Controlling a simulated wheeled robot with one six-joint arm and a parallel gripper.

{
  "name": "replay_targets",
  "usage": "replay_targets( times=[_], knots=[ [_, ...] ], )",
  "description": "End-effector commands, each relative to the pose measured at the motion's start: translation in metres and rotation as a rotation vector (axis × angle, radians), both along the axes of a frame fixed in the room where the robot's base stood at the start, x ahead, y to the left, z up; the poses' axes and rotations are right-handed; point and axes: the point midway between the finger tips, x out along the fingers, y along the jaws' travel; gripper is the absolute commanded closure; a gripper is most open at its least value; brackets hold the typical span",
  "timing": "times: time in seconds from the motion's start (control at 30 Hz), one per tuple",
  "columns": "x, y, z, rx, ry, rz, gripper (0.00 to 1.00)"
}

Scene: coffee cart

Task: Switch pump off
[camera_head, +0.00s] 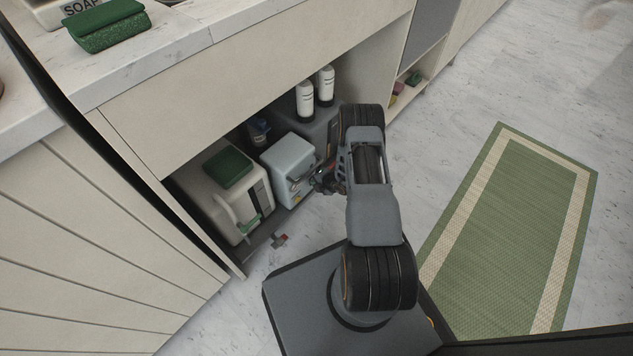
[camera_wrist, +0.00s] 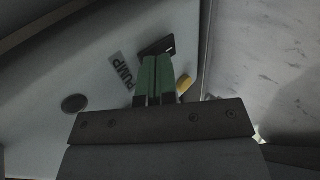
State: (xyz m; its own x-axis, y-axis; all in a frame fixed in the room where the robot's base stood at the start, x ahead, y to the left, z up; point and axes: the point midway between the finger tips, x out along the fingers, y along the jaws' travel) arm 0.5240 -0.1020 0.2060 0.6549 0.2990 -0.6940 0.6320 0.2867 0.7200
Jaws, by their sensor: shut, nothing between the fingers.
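The pump is a pale grey-blue box (camera_head: 288,160) in the open lower cabinet in the head view. Its face fills much of the wrist view, with a "PUMP" label (camera_wrist: 121,72) and a dark switch plate (camera_wrist: 160,44) beside it. My gripper (camera_wrist: 157,60) is shut and empty, its green fingertips over the lower part of the plate. They hide part of the switch, so its position and any contact cannot be told. In the head view my gripper (camera_head: 322,182) is small and dark at the right of the box.
A cream container with a green top (camera_head: 237,195) stands left of the pump. White bottles (camera_head: 305,100) stand behind it. A green rug (camera_head: 510,235) lies on the floor at right.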

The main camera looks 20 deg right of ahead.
Motion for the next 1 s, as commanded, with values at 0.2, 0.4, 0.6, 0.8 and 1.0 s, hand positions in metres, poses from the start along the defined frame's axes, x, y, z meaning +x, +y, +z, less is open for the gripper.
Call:
replay_targets(
  times=[0.2,0.4,0.6,0.8,1.0],
  knots=[
    [0.000,0.001,0.004,0.000,-0.001,0.002,1.00],
    [0.000,0.001,0.013,0.000,-0.001,0.002,1.00],
    [0.000,0.001,0.017,0.000,-0.001,0.002,1.00],
    [0.000,0.001,0.016,0.000,-0.001,0.001,1.00],
    [-0.005,-0.002,0.018,0.001,0.000,0.002,1.00]
  ],
)
